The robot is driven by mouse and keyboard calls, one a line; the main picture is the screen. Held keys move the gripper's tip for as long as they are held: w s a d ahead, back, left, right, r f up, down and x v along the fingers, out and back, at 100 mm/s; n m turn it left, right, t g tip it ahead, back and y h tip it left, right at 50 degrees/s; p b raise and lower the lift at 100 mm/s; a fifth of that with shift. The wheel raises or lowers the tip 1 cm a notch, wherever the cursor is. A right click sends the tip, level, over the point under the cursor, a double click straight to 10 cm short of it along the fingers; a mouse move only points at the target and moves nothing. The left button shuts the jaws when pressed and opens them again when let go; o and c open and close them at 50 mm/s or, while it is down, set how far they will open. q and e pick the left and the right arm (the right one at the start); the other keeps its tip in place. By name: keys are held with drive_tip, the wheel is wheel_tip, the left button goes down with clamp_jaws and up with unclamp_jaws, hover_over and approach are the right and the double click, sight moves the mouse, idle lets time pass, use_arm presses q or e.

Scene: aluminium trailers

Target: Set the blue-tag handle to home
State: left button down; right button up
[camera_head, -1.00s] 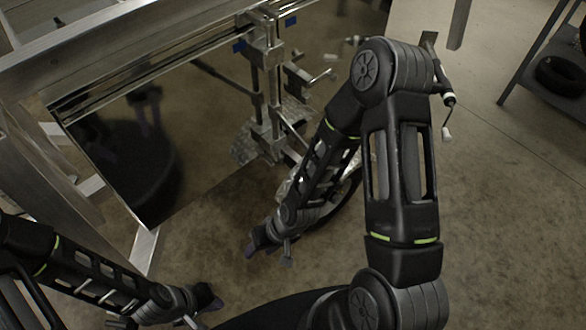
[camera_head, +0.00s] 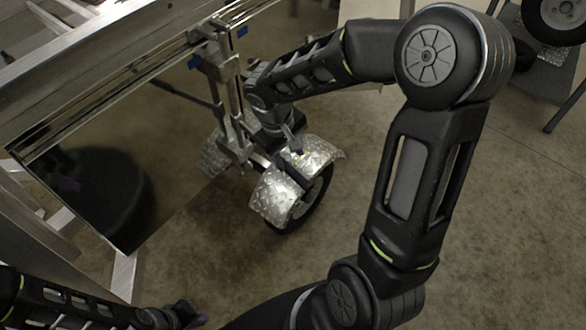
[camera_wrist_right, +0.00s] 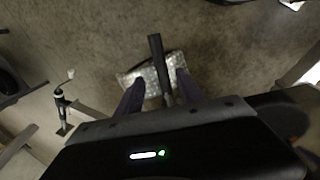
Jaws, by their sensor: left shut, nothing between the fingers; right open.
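Two small blue patches, one on the left (camera_head: 195,62) and one on the right (camera_head: 242,31), show near the top of the metal upright (camera_head: 228,85) in the head view. I cannot tell which handle they mark. My right gripper (camera_head: 294,143) is beside the upright, above the wheel fender. In the right wrist view the right gripper (camera_wrist_right: 160,77) is open, with a dark bar (camera_wrist_right: 157,52) between its fingers as seen from there. I cannot tell whether they touch it. My left gripper (camera_head: 195,318) is shut and empty at the bottom edge, away from the upright.
A wheel (camera_head: 312,205) under a diamond-plate fender (camera_head: 277,197) stands below my right gripper. A dark glossy panel (camera_head: 90,190) and trailer rails (camera_head: 120,75) fill the left. A crank (camera_wrist_right: 62,100) shows in the wrist view.

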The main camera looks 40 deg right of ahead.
sight(294, 172)
drive_tip(key=shift+f, duration=0.1)
drive_tip(key=shift+x, duration=3.9)
drive_tip(key=shift+a, duration=0.1)
clamp_jaws()
